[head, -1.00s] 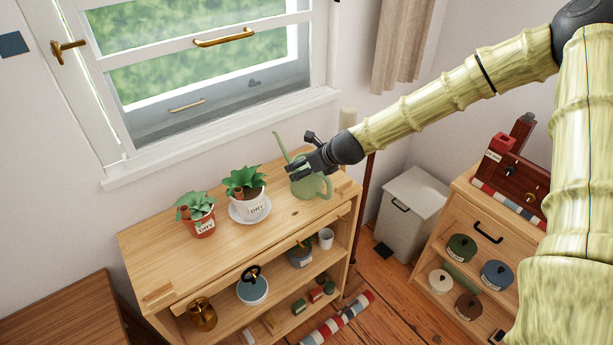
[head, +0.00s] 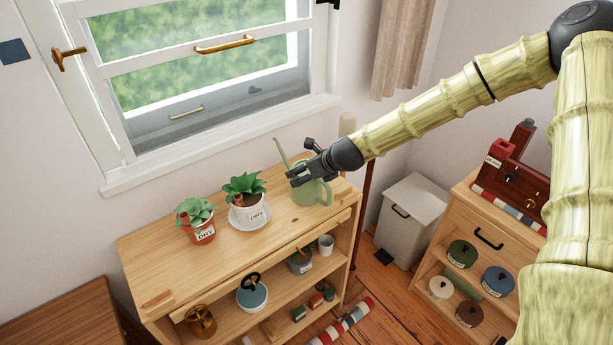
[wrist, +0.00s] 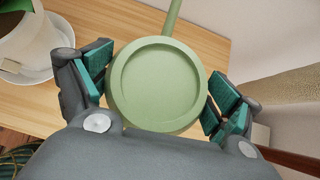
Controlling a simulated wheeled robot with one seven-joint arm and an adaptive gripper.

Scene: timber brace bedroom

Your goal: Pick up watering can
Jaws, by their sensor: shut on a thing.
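The pale green watering can (head: 312,191) is at the right end of the wooden shelf unit's top (head: 180,262), with its thin spout pointing up and left and its handle on the right. My gripper (head: 298,176) reaches in from the right at the can's upper part. In the wrist view, the fingers of my gripper (wrist: 160,90) with green pads press on both sides of the can's round, recessed top (wrist: 158,82). The can looks upright. I cannot tell whether its base touches the shelf top.
A potted plant in a white pot (head: 247,210) on a saucer stands just left of the can. Another plant in a terracotta pot (head: 200,230) is further left. The window (head: 200,75) is behind. A white bin (head: 410,215) and a second wooden cabinet (head: 480,225) are to the right.

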